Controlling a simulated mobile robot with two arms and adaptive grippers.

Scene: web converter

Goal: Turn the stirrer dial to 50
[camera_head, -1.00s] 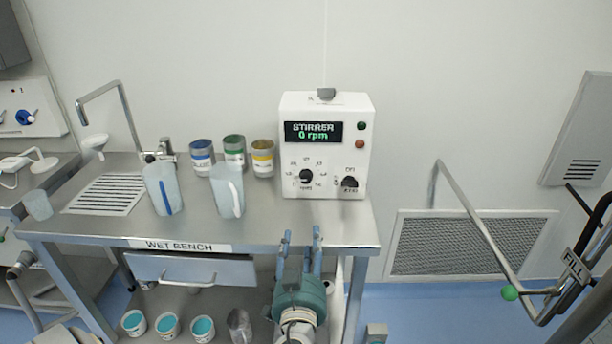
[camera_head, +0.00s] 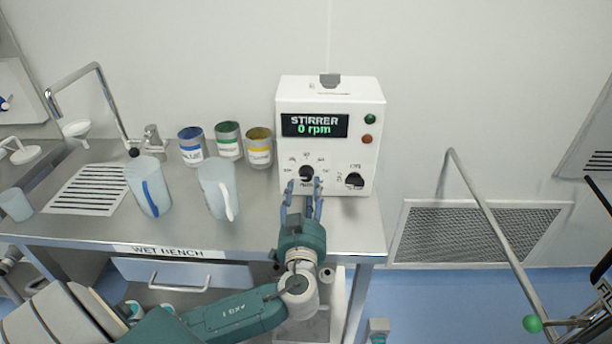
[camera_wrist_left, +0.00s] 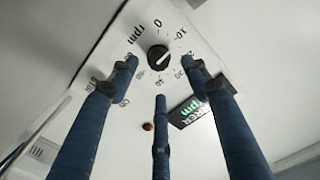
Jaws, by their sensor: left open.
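The white stirrer box (camera_head: 330,100) stands on the wet bench, and its display (camera_head: 314,125) reads "STIRRER 0 rpm". The black stirrer dial (camera_head: 306,173) is on the lower left of its front, ringed by numbers. In the left wrist view the dial (camera_wrist_left: 158,56) lies ahead, between and beyond the blue fingertips, and its white pointer line shows. My left gripper (camera_head: 303,187) is open, just in front of and below the dial; the fingers look apart from it. My right gripper is not in view.
A second black knob (camera_head: 354,180) sits right of the dial, with green (camera_head: 370,119) and red (camera_head: 366,139) buttons above. Two jugs (camera_head: 148,187) and several labelled cans (camera_head: 259,149) stand to the left. A green-ended lever (camera_head: 532,324) is at the right.

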